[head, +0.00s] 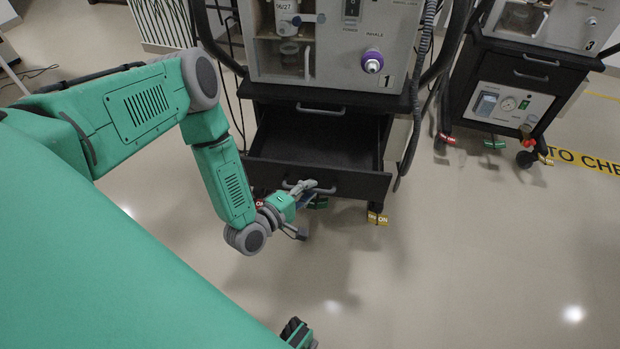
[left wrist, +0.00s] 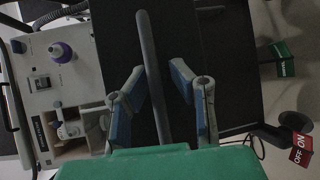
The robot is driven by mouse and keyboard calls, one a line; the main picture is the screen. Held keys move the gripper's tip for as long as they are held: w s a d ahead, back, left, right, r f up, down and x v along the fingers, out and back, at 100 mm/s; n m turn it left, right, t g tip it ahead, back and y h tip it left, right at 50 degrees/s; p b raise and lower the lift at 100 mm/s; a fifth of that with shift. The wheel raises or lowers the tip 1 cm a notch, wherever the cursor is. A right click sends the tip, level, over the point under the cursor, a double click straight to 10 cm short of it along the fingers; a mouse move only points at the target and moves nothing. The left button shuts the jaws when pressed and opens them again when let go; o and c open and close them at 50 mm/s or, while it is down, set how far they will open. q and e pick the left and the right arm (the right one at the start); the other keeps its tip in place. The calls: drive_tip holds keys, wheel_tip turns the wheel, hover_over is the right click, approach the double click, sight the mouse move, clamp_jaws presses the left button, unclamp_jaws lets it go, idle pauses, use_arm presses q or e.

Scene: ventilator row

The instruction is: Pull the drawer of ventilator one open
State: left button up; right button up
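Ventilator one (head: 335,55) stands at top centre in the head view, marked "1". Its black drawer (head: 340,182) is pulled out, and the dark inside shows as empty. My left gripper (head: 303,205) is at the left part of the drawer front, by its grey handle (head: 325,190). In the left wrist view the handle bar (left wrist: 150,60) runs between the two blue-padded fingers of my left gripper (left wrist: 155,88). The fingers are spread, with a clear gap between the bar and the right finger. I cannot tell whether the left finger touches the bar.
Another ventilator (head: 520,75), marked "3", stands at the right. A second handle (head: 320,110) sits above the open drawer. Caster wheels with red, green and yellow tags are under the carts. A corrugated hose hangs at the drawer's right. The floor in front is clear.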

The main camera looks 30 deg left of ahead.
use_arm(q)
drive_tip(key=shift+r, duration=0.1)
drive_tip(key=v, duration=1.2)
drive_tip(key=shift+w, duration=0.1)
